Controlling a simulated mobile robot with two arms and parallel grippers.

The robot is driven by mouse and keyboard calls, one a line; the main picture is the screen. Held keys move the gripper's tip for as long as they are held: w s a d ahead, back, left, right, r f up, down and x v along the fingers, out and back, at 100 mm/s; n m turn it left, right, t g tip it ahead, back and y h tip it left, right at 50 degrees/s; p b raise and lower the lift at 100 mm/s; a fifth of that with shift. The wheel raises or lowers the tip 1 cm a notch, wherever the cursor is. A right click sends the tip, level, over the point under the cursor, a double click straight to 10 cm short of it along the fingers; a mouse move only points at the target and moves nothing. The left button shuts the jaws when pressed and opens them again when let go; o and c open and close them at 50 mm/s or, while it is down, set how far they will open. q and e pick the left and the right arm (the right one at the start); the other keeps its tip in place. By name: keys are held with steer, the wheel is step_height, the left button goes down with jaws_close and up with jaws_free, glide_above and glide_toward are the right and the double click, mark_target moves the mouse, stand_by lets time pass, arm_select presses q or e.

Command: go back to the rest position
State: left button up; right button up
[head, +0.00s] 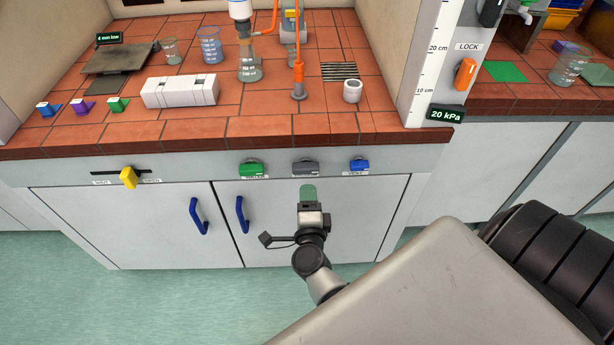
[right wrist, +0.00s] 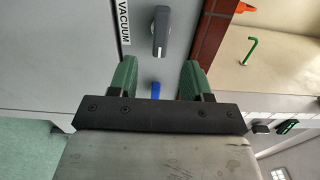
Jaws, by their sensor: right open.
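My right gripper (head: 307,192) is in front of the bench's white cupboard front, below the grey knob (head: 306,168). In the right wrist view its two green fingers (right wrist: 158,78) are spread wide, with no held object between them. The same grey knob (right wrist: 161,31), beside a "VACUUM" label, shows beyond the fingertips and apart from them. A blue knob (right wrist: 155,90) shows farther off in the gap between the fingers. My left gripper is in neither view.
The tiled bench top (head: 120,132) overhangs the knobs. Green (head: 254,169) and blue (head: 359,166) knobs flank the grey one. A yellow handle (head: 128,177) and blue door handles (head: 198,216) stick out at left. Glassware, including a flask (head: 249,68), stands on the bench. Green floor (head: 150,305) is clear.

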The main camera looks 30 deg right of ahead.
steer(key=shift+s+a, duration=0.3)
steer(key=shift+s, duration=0.25)
